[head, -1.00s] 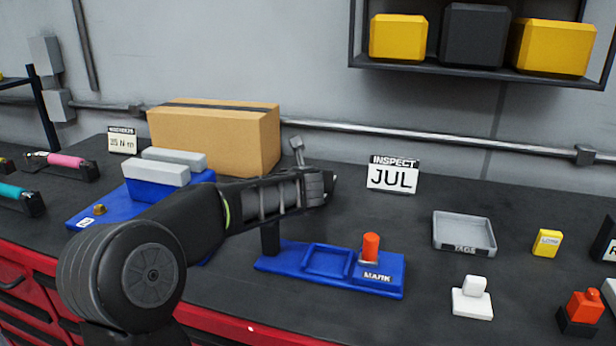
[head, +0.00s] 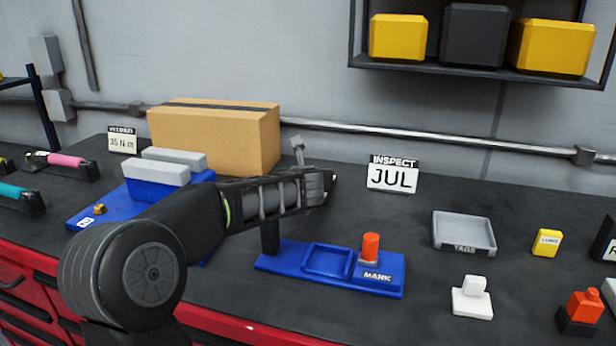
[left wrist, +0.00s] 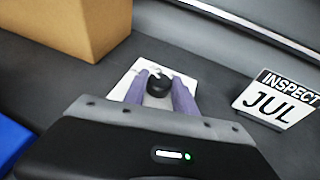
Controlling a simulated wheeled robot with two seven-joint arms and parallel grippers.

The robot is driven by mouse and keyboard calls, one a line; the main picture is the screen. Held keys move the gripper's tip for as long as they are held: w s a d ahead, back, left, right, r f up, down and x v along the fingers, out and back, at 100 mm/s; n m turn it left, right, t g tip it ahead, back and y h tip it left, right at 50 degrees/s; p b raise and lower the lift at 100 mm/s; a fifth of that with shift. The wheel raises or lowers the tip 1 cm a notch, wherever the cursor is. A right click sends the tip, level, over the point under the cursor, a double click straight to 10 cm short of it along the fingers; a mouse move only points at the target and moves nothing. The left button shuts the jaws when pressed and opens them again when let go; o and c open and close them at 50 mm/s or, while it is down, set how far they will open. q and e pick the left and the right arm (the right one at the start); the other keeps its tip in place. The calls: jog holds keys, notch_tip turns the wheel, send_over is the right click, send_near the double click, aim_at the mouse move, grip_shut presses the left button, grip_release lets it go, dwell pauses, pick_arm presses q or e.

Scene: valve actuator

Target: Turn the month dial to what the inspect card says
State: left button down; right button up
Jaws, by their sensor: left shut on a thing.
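The inspect card (head: 392,178) stands upright on the dark bench and reads JUL; it also shows in the left wrist view (left wrist: 276,102). The month dial shows in the left wrist view as a black knob (left wrist: 159,86) on a pale plate (left wrist: 122,92). My left gripper (left wrist: 158,81) has one finger on each side of the knob and is shut on it. In the head view my left gripper (head: 328,182) reaches in left of the card and hides most of the dial. The dial's markings and pointer cannot be read. My right gripper is not in view.
A cardboard box (head: 225,135) stands behind my left arm. A blue MARK fixture (head: 330,268) with an orange peg lies in front of the gripper. A grey TAGS tray (head: 464,231) and a white block (head: 472,300) are to the right. Bench around the card is clear.

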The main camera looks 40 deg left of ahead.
pick_arm(q)
jog(key=shift+a, duration=0.1)
dwell(0.3)
jog(key=shift+s+a+m+t+h+p, duration=0.15)
jog(key=shift+m+t+h+p, duration=0.25)
jog(key=shift+m+h+p, duration=0.45)
jog(key=shift+a+m+t+h+p, duration=0.1)
jog(key=shift+m+t+h+p, duration=0.4)
jog(key=shift+m+h, duration=0.5)
jog(key=shift+d+r+h, duration=0.1)
jog(key=shift+d+h, duration=0.05)
jog(key=shift+h, duration=0.1)
jog(key=m+h+p, duration=0.1)
jog(key=p, duration=0.1)
jog(key=m+h+p, duration=0.4)
jog(key=shift+a+r, duration=0.1)
jog(key=shift+a, duration=0.3)
jog(key=shift+f+m+g+h+p, duration=0.2)
jog(key=shift+m+g+h+p, duration=0.1)
jog(key=shift+m+h+p, duration=1.15)
jog(key=shift+h, duration=0.25)
jog(key=c, duration=1)
grip_release()
